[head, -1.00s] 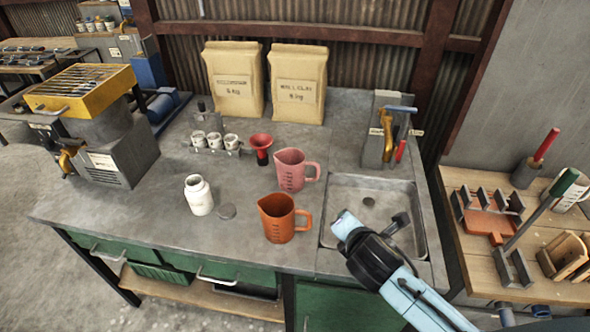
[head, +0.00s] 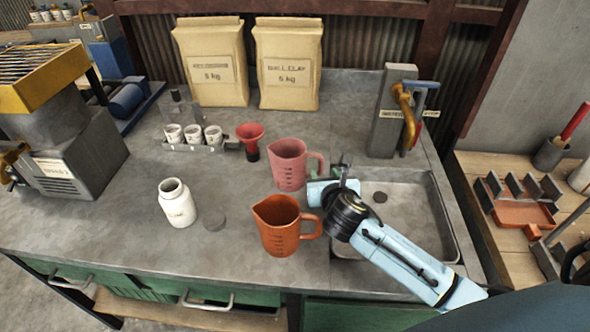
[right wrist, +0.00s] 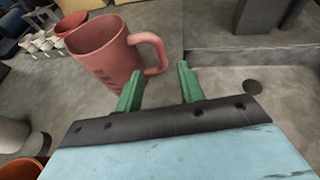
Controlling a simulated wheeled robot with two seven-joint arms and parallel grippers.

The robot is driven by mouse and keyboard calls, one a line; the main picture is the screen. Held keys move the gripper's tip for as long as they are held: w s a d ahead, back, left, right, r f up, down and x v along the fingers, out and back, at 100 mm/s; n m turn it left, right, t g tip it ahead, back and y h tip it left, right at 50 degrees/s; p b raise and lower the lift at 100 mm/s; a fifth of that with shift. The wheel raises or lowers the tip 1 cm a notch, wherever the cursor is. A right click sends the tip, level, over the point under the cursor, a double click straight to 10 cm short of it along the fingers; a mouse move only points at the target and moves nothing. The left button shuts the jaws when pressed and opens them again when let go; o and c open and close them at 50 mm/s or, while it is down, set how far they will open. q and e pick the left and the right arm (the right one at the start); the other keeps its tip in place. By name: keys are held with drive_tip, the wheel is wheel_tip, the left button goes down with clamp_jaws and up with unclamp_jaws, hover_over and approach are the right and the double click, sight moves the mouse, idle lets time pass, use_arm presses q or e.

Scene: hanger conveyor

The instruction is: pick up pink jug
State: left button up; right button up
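The pink jug (head: 289,165) stands upright on the grey counter, its handle toward the right. In the right wrist view the pink jug (right wrist: 102,52) is just beyond the green fingers, with its handle close ahead of them. My right gripper (head: 341,172) is beside the jug's handle side, near the sink's edge. In the right wrist view my right gripper (right wrist: 158,85) is open, with nothing between its fingers. The left finger overlaps the jug's lower side in the picture; I cannot tell whether they touch. My left gripper is not in view.
An orange jug (head: 281,224) stands just in front of the pink one. A red funnel (head: 250,138) and a white bottle (head: 177,203) stand to the left. The sink (head: 400,205) lies to the right, with a tap (head: 404,105) behind it. Two clay bags (head: 287,65) stand at the back.

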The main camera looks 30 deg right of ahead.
sight(321, 165)
drive_tip(key=x, duration=0.3)
drive_tip(key=shift+w+f, duration=0.1)
drive_tip(key=shift+w+d+f+b, duration=0.2)
drive_tip(key=shift+w+b, duration=0.1)
drive_tip(key=shift+w, duration=0.2)
drive_tip(key=shift+w+d, duration=0.1)
drive_tip(key=shift+w, duration=0.15)
drive_tip(key=b+x, duration=0.1)
drive_tip(key=x, duration=0.3)
drive_tip(key=shift+w+d+f, duration=0.1)
drive_tip(key=shift+w+d, duration=0.1)
drive_tip(key=shift+w, duration=0.1)
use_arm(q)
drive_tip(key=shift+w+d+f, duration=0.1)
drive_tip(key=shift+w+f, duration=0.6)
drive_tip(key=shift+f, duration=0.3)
use_arm(e)
clamp_jaws()
